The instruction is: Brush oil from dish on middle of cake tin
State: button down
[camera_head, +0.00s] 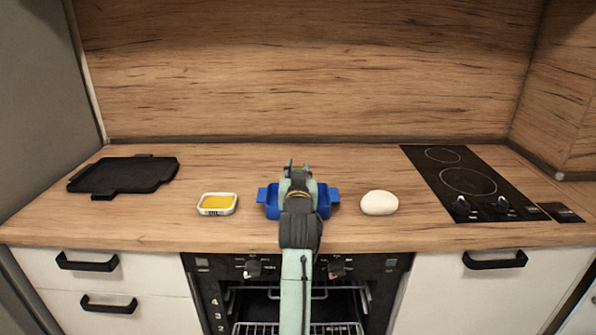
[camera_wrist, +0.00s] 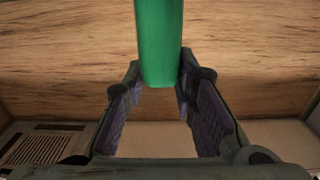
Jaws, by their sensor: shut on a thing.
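The cake tin (camera_head: 325,203) is blue with side handles and stands on the counter in the middle of the head view. My arm covers its centre. The oil dish (camera_head: 217,210) is small and white with yellow oil in it, left of the tin. My gripper (camera_head: 298,172) appears over the tin in the head view; its height above the tin is hard to tell. In the wrist view my gripper (camera_wrist: 160,78) is shut on a green brush handle (camera_wrist: 160,40). The brush's bristle end is not visible.
A white dough ball (camera_head: 379,203) sits right of the tin. A black tray (camera_head: 122,175) lies at the left, and a black cooktop (camera_head: 468,182) is at the right. Below the counter (camera_head: 160,225), the oven (camera_head: 300,310) is open with racks showing. Counter behind the tin is clear.

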jog(key=shift+a, duration=0.1)
dwell(0.4)
jog(key=shift+s+a+f, duration=0.1)
jog(key=shift+s+a, duration=0.15)
jog(key=shift+a, duration=0.65)
jog(key=shift+a, duration=0.1)
jog(key=shift+s+a, duration=0.15)
jog(key=shift+a, duration=0.7)
jog(key=shift+a, duration=0.15)
jog(key=shift+s+a, duration=0.15)
jog(key=shift+a, duration=0.7)
jog(key=shift+d, duration=0.1)
jog(key=shift+d, duration=0.95)
